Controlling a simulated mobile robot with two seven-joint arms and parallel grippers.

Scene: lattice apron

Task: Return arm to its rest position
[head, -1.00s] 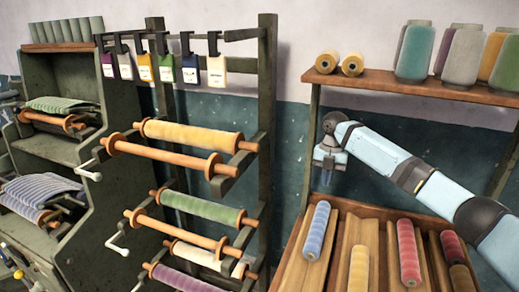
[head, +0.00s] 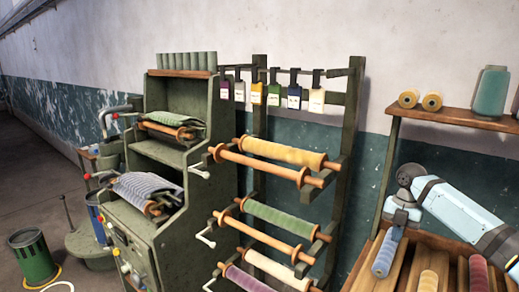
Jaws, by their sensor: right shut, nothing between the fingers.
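My right arm (head: 462,211) reaches in from the right edge. My left arm and gripper are not in view.
The wooden tray (head: 452,243) holds several rolls. A shelf (head: 440,117) with cones is above the arm. A rack of rollers (head: 348,120) with hanging tags stands left of it, then a green cabinet (head: 228,119). A green bin (head: 33,262) stands on open floor at far left.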

